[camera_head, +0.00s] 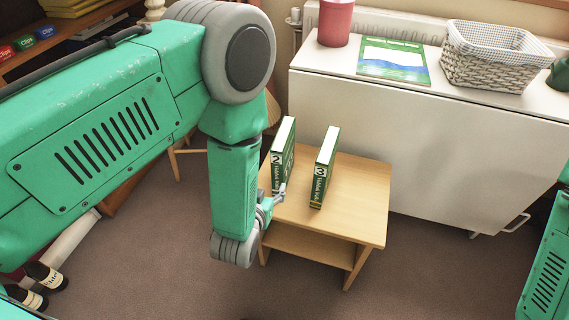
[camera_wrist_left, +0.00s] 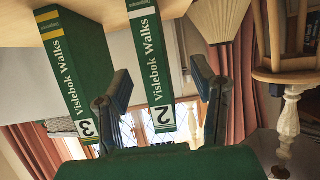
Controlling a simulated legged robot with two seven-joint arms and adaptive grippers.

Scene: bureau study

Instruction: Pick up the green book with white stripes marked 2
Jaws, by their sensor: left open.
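The green book marked 2 (camera_head: 283,150) stands upright on a small wooden table (camera_head: 358,205), its spine with white bands facing me. In the left wrist view, which is upside down, this book (camera_wrist_left: 154,70) appears between the two fingers. My left gripper (camera_head: 279,194) is open at the book's near lower side, partly hidden by my own arm. In the left wrist view the left gripper (camera_wrist_left: 163,82) has fingers apart on either side of the spine, with no clear grip. My right gripper is out of sight.
A similar green book marked 3 (camera_head: 323,172) stands just to the right, also in the left wrist view (camera_wrist_left: 75,70). A white cabinet (camera_head: 430,145) behind carries a red container (camera_head: 335,22), a flat green book (camera_head: 394,60) and a wicker basket (camera_head: 489,62). The tabletop's right side is clear.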

